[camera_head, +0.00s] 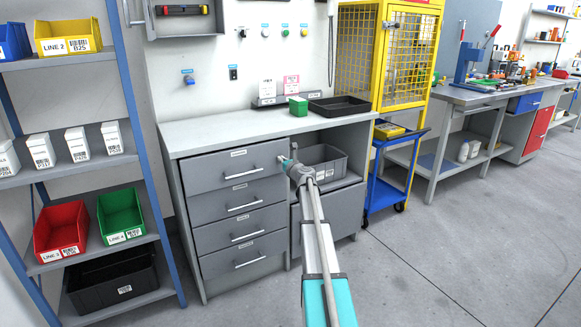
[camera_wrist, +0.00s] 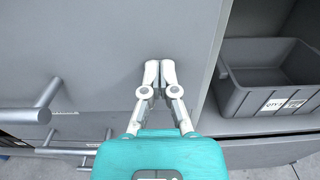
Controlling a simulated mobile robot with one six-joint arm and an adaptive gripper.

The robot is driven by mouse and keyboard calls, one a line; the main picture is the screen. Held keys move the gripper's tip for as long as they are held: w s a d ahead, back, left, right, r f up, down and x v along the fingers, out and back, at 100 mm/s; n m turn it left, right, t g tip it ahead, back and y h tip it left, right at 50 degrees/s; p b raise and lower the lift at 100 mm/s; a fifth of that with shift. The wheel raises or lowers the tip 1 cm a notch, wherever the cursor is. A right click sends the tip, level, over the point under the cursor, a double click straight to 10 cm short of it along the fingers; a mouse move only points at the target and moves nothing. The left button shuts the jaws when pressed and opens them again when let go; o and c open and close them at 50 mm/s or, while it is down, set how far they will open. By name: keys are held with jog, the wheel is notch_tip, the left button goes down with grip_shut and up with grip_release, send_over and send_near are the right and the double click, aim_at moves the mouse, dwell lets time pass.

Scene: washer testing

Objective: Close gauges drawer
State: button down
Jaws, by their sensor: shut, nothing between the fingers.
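The grey bench cabinet has a column of drawers at its left. The top drawer (camera_head: 232,168) has a bar handle and a small label, too small to read, so I cannot tell which drawer is the gauges drawer. Handles show at the left of that view.
Right of the drawers, an open shelf holds a grey bin (camera_head: 322,162), also in the wrist view (camera_wrist: 265,85). The countertop (camera_head: 215,130) carries a green box (camera_head: 298,106) and a black tray (camera_head: 340,106). A blue cart (camera_head: 385,190) stands right; a shelf rack (camera_head: 140,130) stands left.

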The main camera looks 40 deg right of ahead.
aim_at(279, 172)
jog(key=shift+w+d, duration=0.2)
jog(key=shift+w, duration=1.15)
jog(key=shift+w+r, duration=0.1)
jog(key=shift+w, duration=0.1)
jog(key=s+a, duration=0.1)
jog(key=s, duration=1.4)
jog(key=shift+a, duration=0.4)
